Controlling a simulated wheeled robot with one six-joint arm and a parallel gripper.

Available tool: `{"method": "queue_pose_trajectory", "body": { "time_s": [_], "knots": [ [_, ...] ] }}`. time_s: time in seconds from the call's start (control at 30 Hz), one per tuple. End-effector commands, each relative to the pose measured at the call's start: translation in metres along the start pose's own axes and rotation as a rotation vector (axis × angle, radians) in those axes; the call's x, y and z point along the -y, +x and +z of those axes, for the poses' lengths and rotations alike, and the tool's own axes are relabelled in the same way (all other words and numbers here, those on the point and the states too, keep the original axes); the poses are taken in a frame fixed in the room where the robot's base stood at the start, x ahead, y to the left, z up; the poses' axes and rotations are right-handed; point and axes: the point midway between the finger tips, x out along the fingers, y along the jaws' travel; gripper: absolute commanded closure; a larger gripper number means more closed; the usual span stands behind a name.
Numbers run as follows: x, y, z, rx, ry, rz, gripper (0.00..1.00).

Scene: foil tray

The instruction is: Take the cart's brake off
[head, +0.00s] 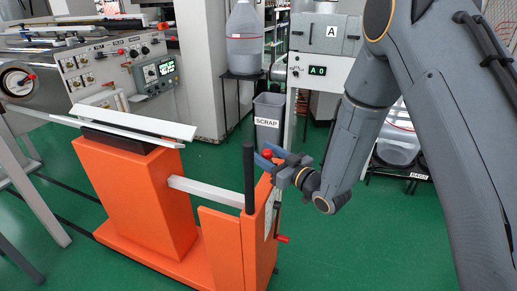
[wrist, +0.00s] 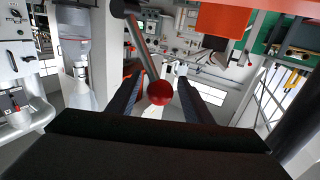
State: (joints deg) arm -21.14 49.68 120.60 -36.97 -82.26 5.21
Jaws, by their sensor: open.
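The orange cart (head: 140,190) stands at the left and centre of the head view. A lever with a red ball knob (head: 267,153) is at its right end; in the wrist view the red ball knob (wrist: 159,93) sits on a grey rod (wrist: 140,50). My gripper (head: 270,157) is open at the knob. In the wrist view its two dark fingers lie on either side of the knob, with gaps showing. I cannot tell how deep the knob is between them. A red-handled crank (head: 282,239) is lower on the cart's end.
A black upright post (head: 249,180) stands on the cart close left of my gripper. A grey scrap bin (head: 268,120) and a cabinet marked A (head: 325,33) are behind. A control console (head: 120,75) is at back left. Green floor is free at the lower right.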

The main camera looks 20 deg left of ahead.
Motion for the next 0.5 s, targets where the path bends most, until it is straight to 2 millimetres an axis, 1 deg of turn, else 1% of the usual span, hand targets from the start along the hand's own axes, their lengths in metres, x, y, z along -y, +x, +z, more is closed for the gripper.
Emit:
{"method": "queue_pose_trajectory", "body": {
  "time_s": [0.03, 0.1, 0.2, 0.5],
  "knots": [
    [0.001, 0.007, 0.000, 0.000, 0.000, -0.001, 0.54],
    [0.001, 0.015, 0.000, 0.000, 0.000, -0.002, 0.54],
    [0.000, 0.022, 0.000, 0.001, 0.000, -0.001, 0.54],
    [0.000, 0.025, 0.000, 0.001, 0.000, 0.001, 0.54]
  ]
}}
